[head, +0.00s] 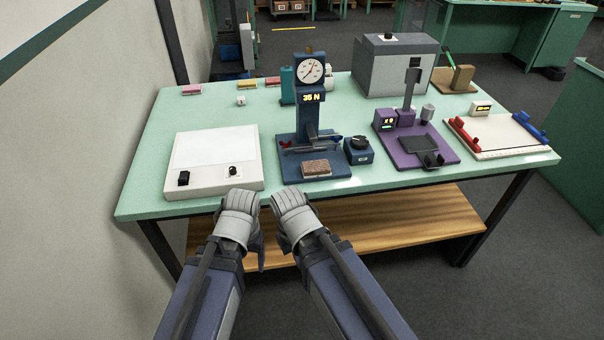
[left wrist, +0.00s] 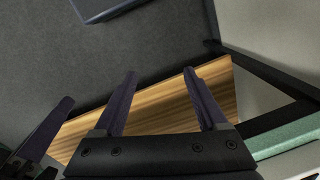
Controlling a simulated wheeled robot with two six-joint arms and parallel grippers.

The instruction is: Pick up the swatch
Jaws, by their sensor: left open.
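A small brown, rough-textured block that looks like the swatch (head: 316,168) lies flat on the front of the blue base of a gauge stand (head: 308,115) in the head view. My left gripper (head: 257,257) hangs in front of the table's front edge, left of and nearer than the swatch, pointing down. In the left wrist view its two dark fingers (left wrist: 160,78) are apart with nothing between them. My right gripper (head: 284,243) is beside it, also in front of the edge; its fingers are mostly hidden in the head view. The swatch is not in the left wrist view.
A white light box (head: 215,160) lies left of the stand on the green table (head: 150,198). A blue knob box (head: 358,150), a purple device (head: 425,150) and a white board (head: 500,140) stand to the right. A wooden shelf (head: 390,222) is below the tabletop.

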